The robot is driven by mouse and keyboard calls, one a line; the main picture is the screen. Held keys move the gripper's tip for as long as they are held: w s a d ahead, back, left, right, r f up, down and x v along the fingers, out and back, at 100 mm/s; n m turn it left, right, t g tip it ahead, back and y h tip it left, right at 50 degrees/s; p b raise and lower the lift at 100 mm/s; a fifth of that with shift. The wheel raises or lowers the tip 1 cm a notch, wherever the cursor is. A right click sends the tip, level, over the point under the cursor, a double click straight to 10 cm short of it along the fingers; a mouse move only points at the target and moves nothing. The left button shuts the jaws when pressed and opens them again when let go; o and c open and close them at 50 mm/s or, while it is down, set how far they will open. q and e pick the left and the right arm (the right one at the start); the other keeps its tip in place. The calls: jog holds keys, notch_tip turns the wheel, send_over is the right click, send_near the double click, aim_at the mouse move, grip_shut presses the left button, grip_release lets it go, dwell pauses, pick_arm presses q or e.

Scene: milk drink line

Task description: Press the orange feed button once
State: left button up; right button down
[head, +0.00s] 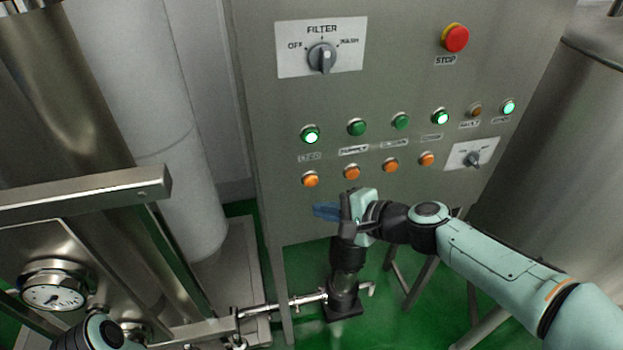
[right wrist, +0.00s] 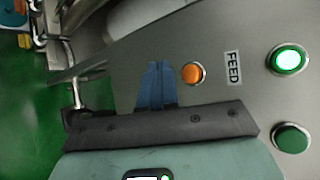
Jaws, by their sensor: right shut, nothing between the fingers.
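The orange feed button (head: 310,179) is the leftmost of the orange row on the steel panel, below a lit green lamp. In the right wrist view the orange button (right wrist: 193,74) shows next to its FEED label (right wrist: 232,68). My right gripper (head: 326,211) is shut and empty, with its blue fingers just below the button in the head view. In the right wrist view the shut fingers (right wrist: 156,84) lie close beside the button, with a small gap in the picture. I cannot tell how far the fingertips are from the panel. My left gripper is out of view.
Several other orange buttons, such as one (head: 352,172), run to the right. Green lamps (head: 357,127) sit above them. The filter knob (head: 322,56) and red stop button (head: 455,38) are higher. Pipes and a gauge (head: 52,297) stand at left, a steel tank (head: 560,130) at right.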

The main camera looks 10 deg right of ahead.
aim_at(311, 181)
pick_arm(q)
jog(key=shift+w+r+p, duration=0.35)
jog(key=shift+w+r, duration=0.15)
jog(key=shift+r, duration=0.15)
pick_arm(e)
jog(key=shift+w, duration=2.3)
jog(key=shift+w, duration=0.1)
jog(key=shift+w+a, duration=0.1)
jog(key=shift+w, duration=0.2)
jog(key=shift+w, duration=0.45)
jog(key=shift+s, duration=0.1)
dwell(0.3)
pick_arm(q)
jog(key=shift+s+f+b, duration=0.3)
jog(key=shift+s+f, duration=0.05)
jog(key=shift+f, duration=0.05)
pick_arm(e)
jog(key=shift+s, duration=0.85)
